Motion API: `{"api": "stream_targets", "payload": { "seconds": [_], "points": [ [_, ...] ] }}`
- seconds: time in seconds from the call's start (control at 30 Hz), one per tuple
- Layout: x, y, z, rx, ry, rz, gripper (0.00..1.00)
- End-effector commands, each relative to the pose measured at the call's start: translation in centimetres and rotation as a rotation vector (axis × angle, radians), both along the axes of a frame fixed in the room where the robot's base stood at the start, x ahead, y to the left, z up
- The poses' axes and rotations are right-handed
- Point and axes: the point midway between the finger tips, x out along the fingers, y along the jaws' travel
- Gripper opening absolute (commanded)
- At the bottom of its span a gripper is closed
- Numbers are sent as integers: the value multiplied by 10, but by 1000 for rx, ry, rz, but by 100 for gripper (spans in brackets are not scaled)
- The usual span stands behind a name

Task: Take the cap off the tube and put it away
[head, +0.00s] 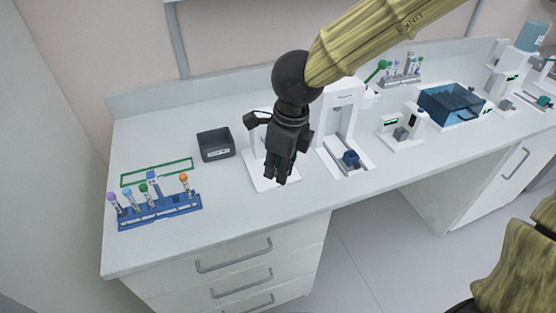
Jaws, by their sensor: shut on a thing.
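My gripper (276,178) points down in front of a white stand (262,182) at the middle of the bench. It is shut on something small. The dark fingers hide what they hold, so I cannot tell whether it is a cap or a capped tube. A blue rack (160,212) at the left front of the bench holds several tubes with purple, light blue, green and orange caps. An open dark grey box (215,146) with a label stands left of my gripper, apart from it.
A green rectangular outline (157,172) lies behind the rack. A white device (345,130) with a blue part at its base stands right of my gripper. A clear blue bin (450,103) and another rack (402,76) stand further right. The bench front between rack and stand is clear.

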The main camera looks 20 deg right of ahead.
Motion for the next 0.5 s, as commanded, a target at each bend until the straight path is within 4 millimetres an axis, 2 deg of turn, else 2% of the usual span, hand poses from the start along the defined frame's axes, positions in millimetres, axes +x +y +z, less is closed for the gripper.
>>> {"api": "stream_targets", "payload": {
  "seconds": [0.5],
  "points": [
    [-2,1,18,0,0,1,9]
  ]
}}
